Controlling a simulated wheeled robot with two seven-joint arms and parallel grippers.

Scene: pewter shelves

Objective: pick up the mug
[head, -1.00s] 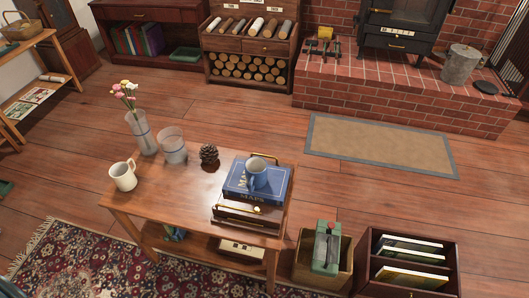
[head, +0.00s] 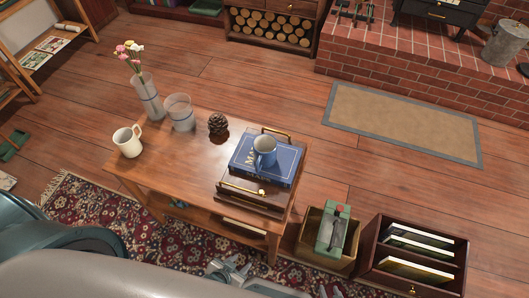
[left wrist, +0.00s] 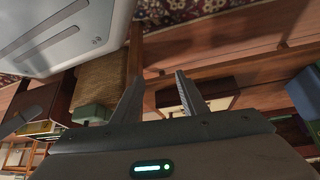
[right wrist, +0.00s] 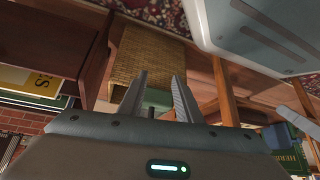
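A blue mug (head: 264,151) stands upright on a blue book (head: 250,166) on the right part of the wooden table (head: 185,168). A cream-white mug (head: 128,141) stands on the table's left end. My left gripper (head: 230,268) is at the bottom of the head view, low in front of the table and away from both mugs. In the left wrist view its fingers (left wrist: 157,90) are apart and empty. My right gripper (right wrist: 159,78) has its fingers apart and empty in the right wrist view. Neither wrist view shows a mug.
A vase of flowers (head: 147,100), a glass container (head: 180,112) and a pinecone (head: 218,124) stand along the table's back. The book lies on a tray (head: 250,200) with brass handles. A box (head: 310,243) and a divided crate (head: 380,267) stand right of the table.

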